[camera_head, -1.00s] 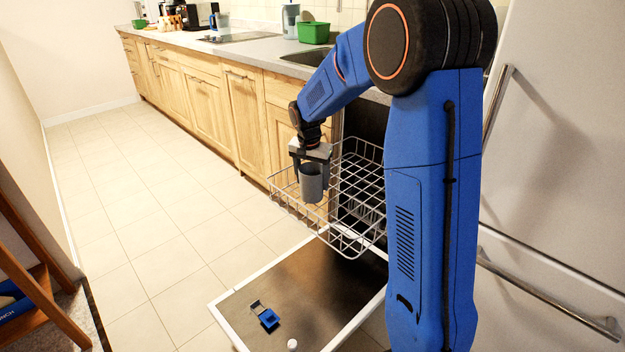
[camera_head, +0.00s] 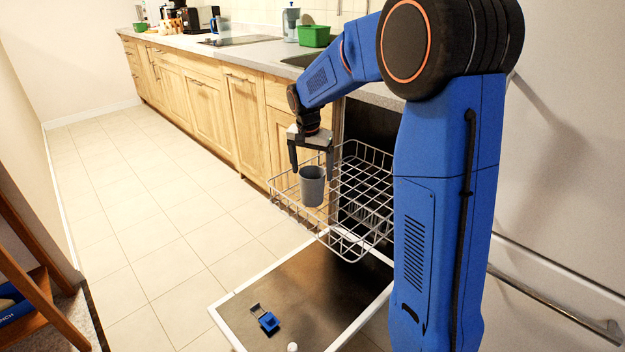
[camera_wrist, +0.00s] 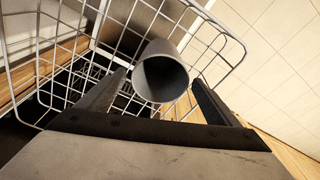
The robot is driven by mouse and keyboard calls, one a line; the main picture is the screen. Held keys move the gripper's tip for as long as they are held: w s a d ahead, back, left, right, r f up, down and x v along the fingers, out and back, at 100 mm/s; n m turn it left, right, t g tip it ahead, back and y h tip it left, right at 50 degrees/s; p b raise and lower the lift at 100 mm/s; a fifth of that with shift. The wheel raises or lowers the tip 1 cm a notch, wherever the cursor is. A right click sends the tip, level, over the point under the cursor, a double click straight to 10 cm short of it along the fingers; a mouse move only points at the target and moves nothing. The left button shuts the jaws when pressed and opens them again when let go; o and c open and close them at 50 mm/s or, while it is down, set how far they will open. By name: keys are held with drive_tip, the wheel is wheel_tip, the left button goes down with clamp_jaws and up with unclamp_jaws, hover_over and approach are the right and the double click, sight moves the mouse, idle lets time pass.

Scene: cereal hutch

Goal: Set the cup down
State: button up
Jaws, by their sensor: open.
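The grey cup (camera_head: 312,187) stands upright in the left part of the wire dish rack (camera_head: 352,236). My gripper (camera_head: 312,174) is open just above the cup, with a finger on either side of its rim and clear of it. In the wrist view, the cup (camera_wrist: 160,72) shows its dark open mouth between the spread fingers (camera_wrist: 155,92), and the rack's wires (camera_wrist: 215,45) surround it. The cup's contact with the rack floor is hard to make out.
The rack is pulled out over the open dishwasher door (camera_head: 300,300), which holds a blue and grey piece (camera_head: 266,320). Wooden cabinets (camera_head: 205,105) and a counter with a green tub (camera_head: 314,36) stand behind. A fridge is at right. The tiled floor at left is clear.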

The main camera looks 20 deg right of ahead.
wheel_tip(320, 180, up, 6)
drive_tip(key=s+a+r+n+t, duration=0.1)
drive_tip(key=s+r+n, duration=0.15)
drive_tip(key=s, duration=0.75)
drive_tip(key=s+a+r+n+t, duration=0.1)
drive_tip(key=s+r+n, duration=0.15)
drive_tip(key=s, duration=0.75)
drive_tip(key=s+f+n, duration=0.2)
drive_tip(key=s, duration=0.8)
drive_tip(key=s+a+f+n+t+y, duration=0.1)
drive_tip(key=s+f+n, duration=0.1)
drive_tip(key=s, duration=0.8)
drive_tip(key=shift+f+t, duration=0.3)
drive_tip(key=shift+f, duration=0.3)
